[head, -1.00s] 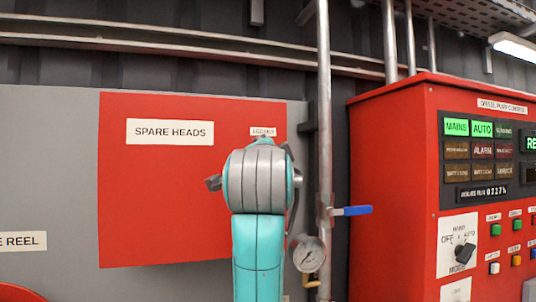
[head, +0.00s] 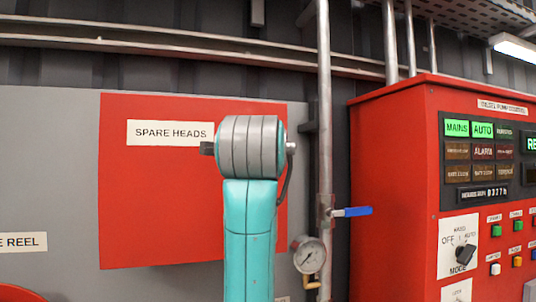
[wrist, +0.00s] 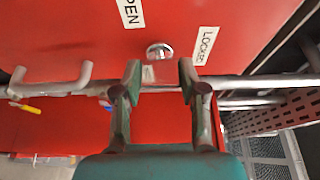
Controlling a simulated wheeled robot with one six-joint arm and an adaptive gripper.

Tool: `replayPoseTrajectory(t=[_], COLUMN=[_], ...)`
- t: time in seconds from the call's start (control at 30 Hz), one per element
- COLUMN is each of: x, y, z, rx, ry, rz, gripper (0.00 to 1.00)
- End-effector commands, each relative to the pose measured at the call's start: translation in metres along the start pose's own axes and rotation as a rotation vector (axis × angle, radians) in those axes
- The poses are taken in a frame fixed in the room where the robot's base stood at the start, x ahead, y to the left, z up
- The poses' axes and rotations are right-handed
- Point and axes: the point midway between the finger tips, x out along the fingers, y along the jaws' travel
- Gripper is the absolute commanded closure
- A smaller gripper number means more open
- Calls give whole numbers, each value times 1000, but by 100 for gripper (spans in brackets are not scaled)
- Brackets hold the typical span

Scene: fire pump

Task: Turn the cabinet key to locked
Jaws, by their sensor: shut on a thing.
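The red cabinet (head: 150,210) carries a "SPARE HEADS" label in the head view. In the wrist view, its round silver lock (wrist: 159,50) sits between a label ending in "PEN" (wrist: 131,12) on the left and a "LOCKED" label (wrist: 205,45) on the right. My gripper (wrist: 159,78) is just below the lock in that view, a finger on each side, shut on the key. The key is hard to make out; only a small pale piece (wrist: 148,73) shows between the fingertips, so its angle cannot be told. In the head view my arm hides the lock and gripper.
A vertical pipe with a blue valve lever (head: 351,211) and a pressure gauge (head: 308,254) stands close right of the cabinet. The red pump controller (head: 395,180) is further right. A grey panel (head: 50,150) lies to the left.

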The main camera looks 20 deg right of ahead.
Motion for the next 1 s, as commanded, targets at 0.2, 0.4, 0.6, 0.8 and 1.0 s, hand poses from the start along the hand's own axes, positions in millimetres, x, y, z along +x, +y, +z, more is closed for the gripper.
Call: replayPoseTrajectory(t=[0.2, 0.4, 0.6, 0.8, 1.0], x=[0, 0, 0, -6, -38], y=[1, 1, 0, 0, 0], z=[0, 0, 0, 1, 1], rx=[0, 0, 0, 0, 2], ry=[0, 0, 0, -1, -3], rz=[3, 3, 1, -1, -3], gripper=[93, 33, 33, 33, 33])
